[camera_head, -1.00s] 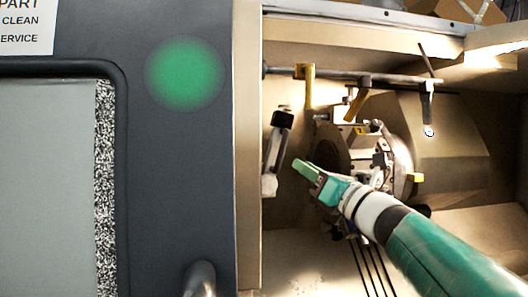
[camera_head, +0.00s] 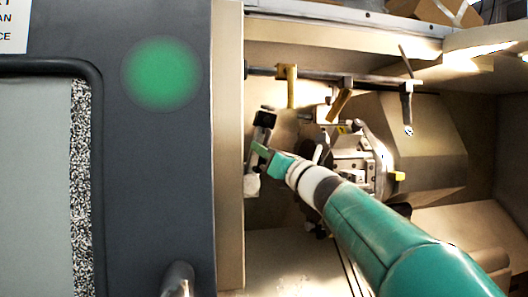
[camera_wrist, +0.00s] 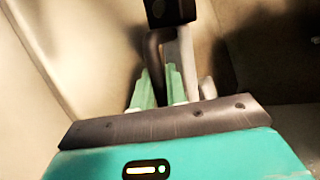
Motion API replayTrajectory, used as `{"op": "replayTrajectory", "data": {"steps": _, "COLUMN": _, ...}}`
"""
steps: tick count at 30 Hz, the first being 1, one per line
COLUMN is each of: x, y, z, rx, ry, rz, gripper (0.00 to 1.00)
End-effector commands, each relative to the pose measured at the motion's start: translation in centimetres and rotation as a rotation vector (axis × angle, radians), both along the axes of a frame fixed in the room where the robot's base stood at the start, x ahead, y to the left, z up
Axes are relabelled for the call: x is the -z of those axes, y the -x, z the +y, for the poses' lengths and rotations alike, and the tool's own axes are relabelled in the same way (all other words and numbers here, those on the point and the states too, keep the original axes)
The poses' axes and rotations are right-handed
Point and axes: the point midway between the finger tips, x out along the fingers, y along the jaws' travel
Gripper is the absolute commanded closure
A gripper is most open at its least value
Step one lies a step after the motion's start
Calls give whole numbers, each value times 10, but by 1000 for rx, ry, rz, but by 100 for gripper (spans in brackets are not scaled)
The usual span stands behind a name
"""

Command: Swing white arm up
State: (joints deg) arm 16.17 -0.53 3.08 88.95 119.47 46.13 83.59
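The white arm (camera_head: 255,152) stands nearly upright inside the machine, left of the chuck. It has a black head (camera_head: 265,118) at its top and a white joint (camera_head: 251,186) at its foot. My gripper (camera_head: 264,153) is at the arm's middle in the head view and overlaps it. In the wrist view the black head (camera_wrist: 170,12) is at the top, with the pale bar of the arm (camera_wrist: 187,58) below it. The green fingers of my gripper (camera_wrist: 160,88) stand apart, with a dark bent part between their tips. Contact is not clear.
The chuck and its steel fixture (camera_head: 355,160) are right of my gripper, partly behind my arm. A rail (camera_head: 320,75) with yellow brackets (camera_head: 287,85) crosses above. The grey door panel (camera_head: 160,200) and its beige edge (camera_head: 229,150) close off the left.

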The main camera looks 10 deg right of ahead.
Motion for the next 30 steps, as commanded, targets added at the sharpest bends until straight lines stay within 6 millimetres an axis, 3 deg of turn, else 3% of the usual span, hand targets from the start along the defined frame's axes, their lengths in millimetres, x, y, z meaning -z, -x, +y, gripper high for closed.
{"op": "replayTrajectory", "data": {"steps": 23, "x": -2, "y": 0, "z": 12, "rx": 0, "ry": 139, "rz": 0, "gripper": 100}}
{"op": "replayTrajectory", "data": {"steps": 24, "x": -2, "y": 0, "z": 12, "rx": 0, "ry": 139, "rz": 0, "gripper": 78}}
{"op": "replayTrajectory", "data": {"steps": 30, "x": -3, "y": 0, "z": 12, "rx": 0, "ry": 138, "rz": 1, "gripper": 78}}
